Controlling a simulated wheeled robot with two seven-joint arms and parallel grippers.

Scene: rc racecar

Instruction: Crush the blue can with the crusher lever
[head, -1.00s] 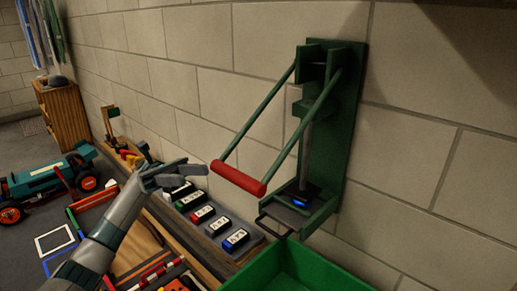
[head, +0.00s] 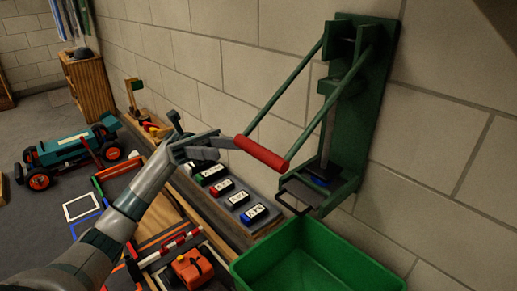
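The green can crusher (head: 362,110) is fixed to the wall at the right. Its lever (head: 284,88) slants down to the left and ends in a red handle bar (head: 264,154). A small blue patch (head: 319,183), which looks like the blue can, shows at the crusher's base under the press rod; most of it is hidden. My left gripper (head: 230,138) has its fingers apart, with the tips close to the left end of the red handle. I cannot tell whether they touch it. My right gripper is out of view.
A green bin (head: 318,258) stands below the crusher. Several labelled blocks (head: 222,188) line the bench along the wall. An orange toy vehicle (head: 190,270) sits at the bottom. A teal racecar (head: 70,148) stands on the floor at the left, near a wooden cabinet (head: 92,90).

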